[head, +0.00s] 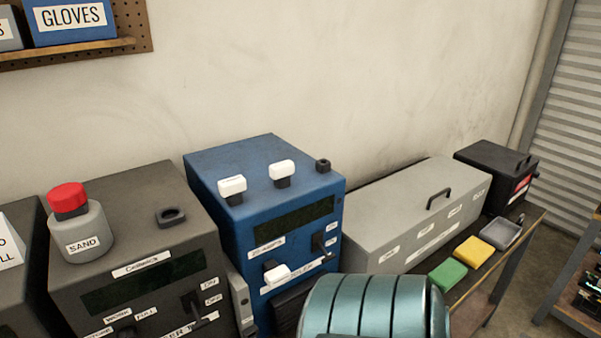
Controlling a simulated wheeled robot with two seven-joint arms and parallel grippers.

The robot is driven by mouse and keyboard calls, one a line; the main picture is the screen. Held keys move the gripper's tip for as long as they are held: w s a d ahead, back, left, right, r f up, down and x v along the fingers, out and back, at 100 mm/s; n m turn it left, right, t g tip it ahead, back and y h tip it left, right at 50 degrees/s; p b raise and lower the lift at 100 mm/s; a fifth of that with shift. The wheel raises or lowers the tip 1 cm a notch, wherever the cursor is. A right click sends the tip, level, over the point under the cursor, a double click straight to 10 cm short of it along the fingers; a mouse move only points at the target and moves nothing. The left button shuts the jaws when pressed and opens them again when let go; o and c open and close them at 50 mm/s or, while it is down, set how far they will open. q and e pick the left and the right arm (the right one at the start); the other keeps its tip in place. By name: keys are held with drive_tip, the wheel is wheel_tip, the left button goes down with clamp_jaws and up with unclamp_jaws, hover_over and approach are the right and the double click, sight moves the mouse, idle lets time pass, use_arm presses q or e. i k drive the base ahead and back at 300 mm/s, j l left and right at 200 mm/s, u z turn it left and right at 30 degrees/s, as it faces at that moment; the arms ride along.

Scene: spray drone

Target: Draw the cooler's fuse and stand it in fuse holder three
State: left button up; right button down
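A blue unit (265,180) stands in the middle of the bench with a dark display and small labels on its front. Two white-capped pieces, likely fuses, stand upright in dark holders on its top, one at the left (232,187) and one in the middle (282,171). A third dark holder (323,165) at the right of the top has no white cap in it. Another white-capped piece (277,274) sticks out of the blue unit's lower front. I cannot read which label marks the cooler or number three.
A dark unit (140,240) with a red-capped sand bottle (80,230) stands at left. A long grey box (415,215) and a black case (497,170) stand at right. Green (447,275), yellow (474,251) and grey (501,233) pieces lie before them.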

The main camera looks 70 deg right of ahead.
sight(275, 277)
drive_tip(key=z, duration=2)
